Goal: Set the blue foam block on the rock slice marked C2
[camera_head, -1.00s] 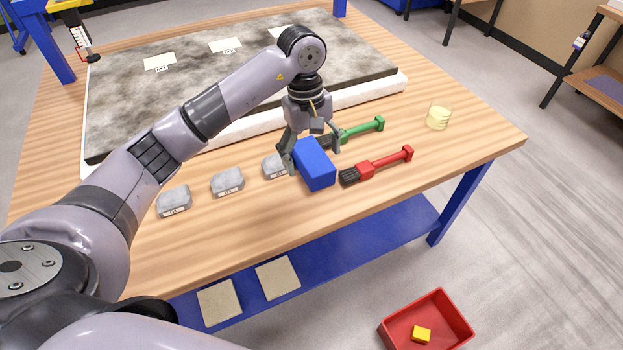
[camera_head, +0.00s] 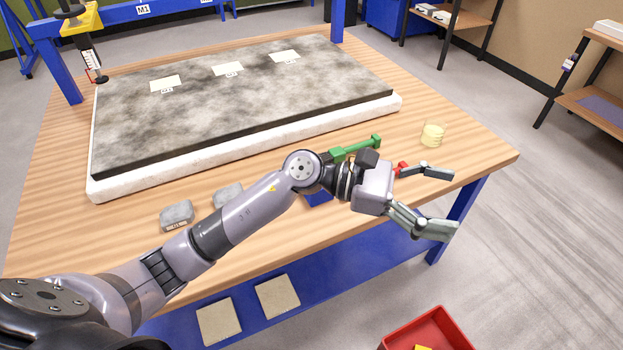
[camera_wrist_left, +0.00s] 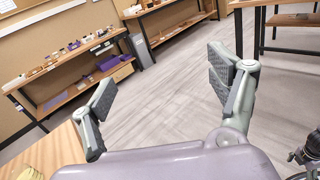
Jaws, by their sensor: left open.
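The blue foam block (camera_head: 318,199) is on the wooden table, mostly hidden behind my left forearm and wrist. My left gripper (camera_head: 448,203) is open and empty, right of the block and over the table's right front part, fingers pointing right. In the left wrist view its spread fingers (camera_wrist_left: 165,95) have only floor and distant shelves between them. Two grey labelled stone pieces, one at the left (camera_head: 176,215) and one beside it (camera_head: 228,195), lie on the table's front part. Their labels are too small to read, so I cannot tell which slice is C2.
A dark mottled slab (camera_head: 240,100) with several pale labelled cards fills the table's back. A green-handled brush (camera_head: 357,148), a partly hidden red tool (camera_head: 402,167) and a pale yellow round stack (camera_head: 432,134) are at the right. A red bin (camera_head: 432,328) stands on the floor.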

